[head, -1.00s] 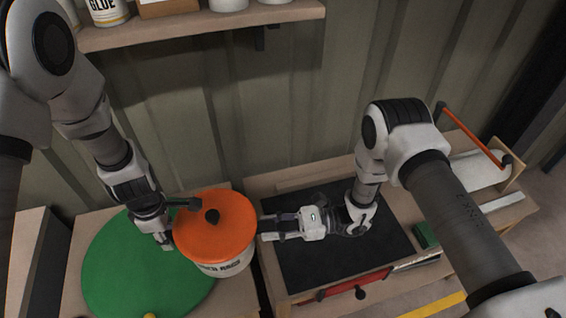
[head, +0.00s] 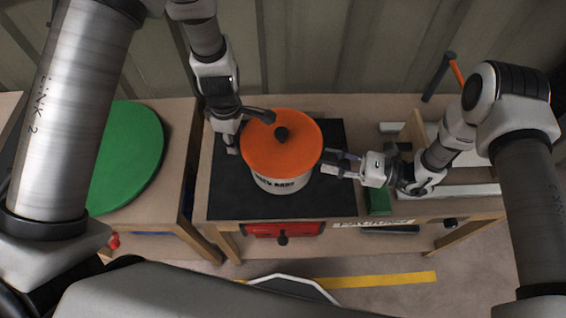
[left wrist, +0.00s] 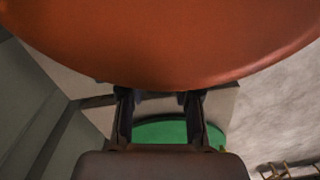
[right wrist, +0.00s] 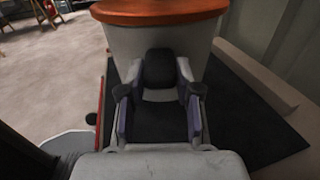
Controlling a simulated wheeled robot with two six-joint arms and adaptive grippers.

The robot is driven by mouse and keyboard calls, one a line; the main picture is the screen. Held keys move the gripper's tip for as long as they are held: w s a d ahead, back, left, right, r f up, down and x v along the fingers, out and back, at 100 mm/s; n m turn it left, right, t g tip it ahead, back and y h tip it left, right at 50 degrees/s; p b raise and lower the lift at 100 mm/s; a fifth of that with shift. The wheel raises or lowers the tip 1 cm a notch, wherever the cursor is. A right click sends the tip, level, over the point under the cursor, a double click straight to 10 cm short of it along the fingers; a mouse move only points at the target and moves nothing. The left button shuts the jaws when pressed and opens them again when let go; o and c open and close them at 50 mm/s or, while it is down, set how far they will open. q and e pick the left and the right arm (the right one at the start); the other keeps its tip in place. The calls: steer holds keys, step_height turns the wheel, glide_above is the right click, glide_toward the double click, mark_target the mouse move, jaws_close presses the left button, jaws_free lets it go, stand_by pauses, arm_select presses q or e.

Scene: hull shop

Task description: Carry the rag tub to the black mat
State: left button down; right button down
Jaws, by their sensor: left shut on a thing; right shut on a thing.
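The rag tub (head: 283,178) is white with an orange lid (head: 285,150) and a dark knob. In the head view it is upright over the middle of the black mat (head: 232,195); whether its base touches the mat is unclear. My left gripper (head: 246,127) is shut on the tub's left side, its hold mostly hidden under the lid. My right gripper (head: 337,163) is shut on the tub's right side. The right wrist view shows these fingers (right wrist: 158,88) around a dark grip on the white wall (right wrist: 205,42).
A green round mat (head: 130,155) lies on the left table, across a narrow gap. Right of the black mat are a green block (head: 378,201) and a wooden rack (head: 413,130). The corrugated wall stands close behind.

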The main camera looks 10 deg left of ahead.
arm_select(q)
steer(key=shift+a+r, duration=0.1)
arm_select(e)
steer(key=shift+s+a+r, duration=0.1)
steer(key=shift+r, duration=0.05)
